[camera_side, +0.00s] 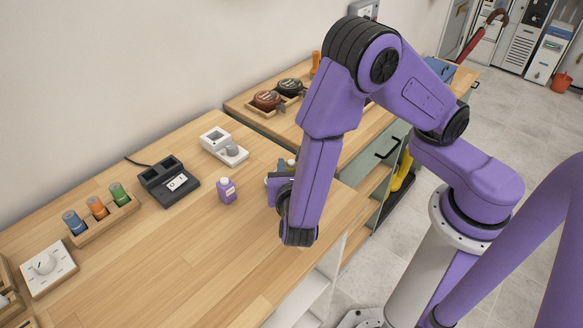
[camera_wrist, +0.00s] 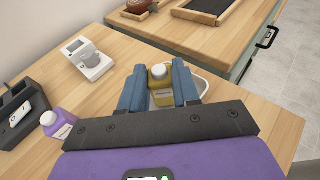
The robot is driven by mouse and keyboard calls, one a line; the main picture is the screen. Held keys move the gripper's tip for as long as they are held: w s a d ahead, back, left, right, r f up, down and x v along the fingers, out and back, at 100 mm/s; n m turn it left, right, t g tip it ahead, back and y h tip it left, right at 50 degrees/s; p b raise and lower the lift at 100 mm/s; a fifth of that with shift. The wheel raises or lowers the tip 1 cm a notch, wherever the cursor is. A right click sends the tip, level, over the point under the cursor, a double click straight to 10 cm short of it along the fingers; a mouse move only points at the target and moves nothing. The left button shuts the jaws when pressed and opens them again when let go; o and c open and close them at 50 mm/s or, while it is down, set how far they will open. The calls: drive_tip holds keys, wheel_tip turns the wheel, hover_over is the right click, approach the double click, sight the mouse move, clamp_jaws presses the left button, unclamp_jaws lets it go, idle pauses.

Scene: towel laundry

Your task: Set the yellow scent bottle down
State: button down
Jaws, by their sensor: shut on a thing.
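The yellow scent bottle (camera_wrist: 161,82), with a pale cap and a small label, stands between the two blue fingers of my gripper (camera_wrist: 160,88) in the wrist view. My gripper is shut on it. In the side view my gripper (camera_side: 278,176) is over the right part of the near wooden worktop, and my wrist hides most of the bottle. A white rounded item (camera_wrist: 199,86) shows partly behind and under the bottle; I cannot tell whether the bottle touches it.
A purple bottle (camera_side: 227,190) stands left of my gripper. A white device with a grey knob (camera_side: 224,146) and a dark two-slot charger (camera_side: 169,182) stand behind. A rack of coloured cylinders (camera_side: 98,211) is at left. The front middle of the worktop is clear.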

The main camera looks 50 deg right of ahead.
drive_tip(key=shift+f, duration=0.25)
drive_tip(key=c, duration=0.8)
unclamp_jaws()
